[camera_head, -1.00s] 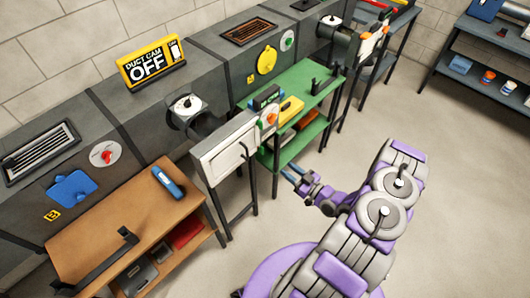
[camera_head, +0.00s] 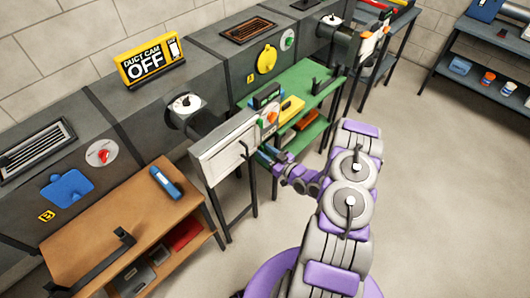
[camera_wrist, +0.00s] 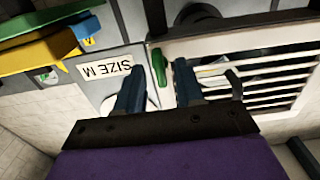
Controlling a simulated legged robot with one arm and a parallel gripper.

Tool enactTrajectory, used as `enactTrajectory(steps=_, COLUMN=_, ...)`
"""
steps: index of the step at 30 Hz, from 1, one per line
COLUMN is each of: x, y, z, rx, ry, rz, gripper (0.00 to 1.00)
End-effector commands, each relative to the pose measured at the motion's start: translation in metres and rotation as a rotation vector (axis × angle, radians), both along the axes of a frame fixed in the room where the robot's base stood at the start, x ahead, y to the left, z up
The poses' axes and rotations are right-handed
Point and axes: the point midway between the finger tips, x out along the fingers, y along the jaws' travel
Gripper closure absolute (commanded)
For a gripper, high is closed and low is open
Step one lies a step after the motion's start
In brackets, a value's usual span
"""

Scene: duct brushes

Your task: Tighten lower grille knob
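A white-framed grille panel (camera_head: 225,152) stands on dark legs beside the duct. Its slats show in the wrist view (camera_wrist: 280,72). A green elongated knob-like piece (camera_wrist: 158,67) sits at the grille frame's edge in the wrist view, between my fingertips in the picture; contact cannot be told. A dark bent handle (camera_wrist: 234,84) crosses the slats further right. I cannot tell which piece is the lower grille knob. My gripper (camera_wrist: 158,82) has its two blue fingers apart, with nothing visibly clamped. In the head view my gripper (camera_head: 268,154) is close to the panel's right end.
A green bench (camera_head: 318,88) with yellow and orange items stands just behind the panel. A brown bench (camera_head: 125,215) with a blue tool is at left. A "DUCT CAM OFF" sign (camera_head: 150,60) stands on the duct. A "SIZE M" label (camera_wrist: 103,67) is beside the grille.

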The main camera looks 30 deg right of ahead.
Motion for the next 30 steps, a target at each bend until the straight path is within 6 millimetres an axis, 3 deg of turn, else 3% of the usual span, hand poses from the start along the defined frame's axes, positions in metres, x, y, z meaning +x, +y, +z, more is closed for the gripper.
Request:
enactTrajectory(steps=12, x=0.0060, y=0.0020, z=-0.0001, rx=0.001, ry=0.000, rz=0.000, gripper=0.63)
enactTrajectory(steps=24, x=0.0061, y=0.0019, z=-0.0001, rx=0.000, ry=0.000, rz=-0.001, gripper=1.00)
enactTrajectory(steps=30, x=0.0062, y=0.0015, z=-0.0001, rx=0.002, ry=0.001, rz=-0.001, gripper=1.00)
